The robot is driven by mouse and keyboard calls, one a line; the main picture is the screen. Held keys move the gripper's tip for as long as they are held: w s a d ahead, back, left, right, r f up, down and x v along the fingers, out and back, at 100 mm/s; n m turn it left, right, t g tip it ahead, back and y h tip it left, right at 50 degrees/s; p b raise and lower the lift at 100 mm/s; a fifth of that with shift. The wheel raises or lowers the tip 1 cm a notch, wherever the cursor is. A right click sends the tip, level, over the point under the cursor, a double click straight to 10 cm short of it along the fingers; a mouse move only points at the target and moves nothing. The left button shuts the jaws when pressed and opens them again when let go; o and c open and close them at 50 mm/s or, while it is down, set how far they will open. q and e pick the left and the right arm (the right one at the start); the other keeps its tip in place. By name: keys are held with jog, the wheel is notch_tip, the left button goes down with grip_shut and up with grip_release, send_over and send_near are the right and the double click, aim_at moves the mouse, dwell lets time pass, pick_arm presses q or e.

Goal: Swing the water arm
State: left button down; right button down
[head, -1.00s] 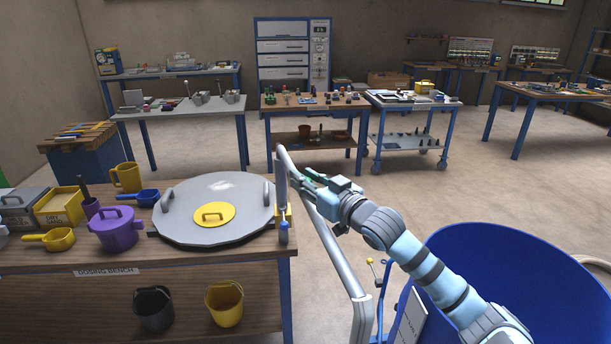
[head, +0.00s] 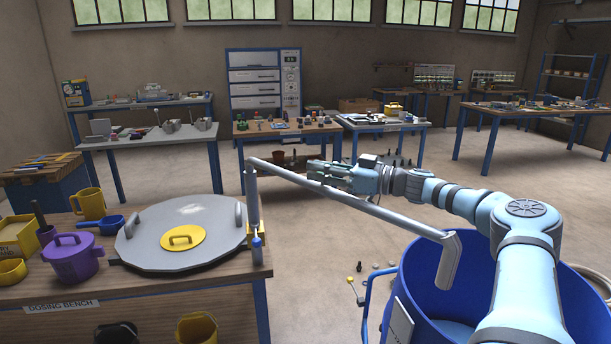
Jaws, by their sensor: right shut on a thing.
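The water arm is a grey pipe (head: 380,212) pivoting on an upright post (head: 252,195) at the right corner of the dosing bench. It reaches out to the right, and its bent-down spout (head: 449,260) hangs over the near left part of the open blue tub (head: 585,305). My right gripper (head: 314,172) is shut on the pipe a short way out from the post. The fingertips are small, and their exact contact is hard to see. My left gripper is not in view.
The dosing bench (head: 150,290) carries a grey round lid (head: 145,240) with a yellow cap (head: 183,239), a purple pot (head: 75,258) and yellow and blue scoops. A blue frame with a panel stands beside the tub. Open floor lies behind the pipe.

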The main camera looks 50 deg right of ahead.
jog(key=shift+a+f, duration=0.1)
jog(key=shift+a, duration=0.1)
jog(key=c, duration=1.5)
grip_release()
jog(key=shift+d+f, duration=0.1)
jog(key=shift+o, duration=1)
jog(key=shift+s+d, duration=0.15)
jog(key=shift+d, duration=0.05)
jog(key=shift+a+r, duration=0.1)
jog(key=shift+r, duration=0.2)
notch_tip(320, 180, up, 9)
jog(key=shift+f, duration=0.15)
jog(key=shift+r, duration=0.35)
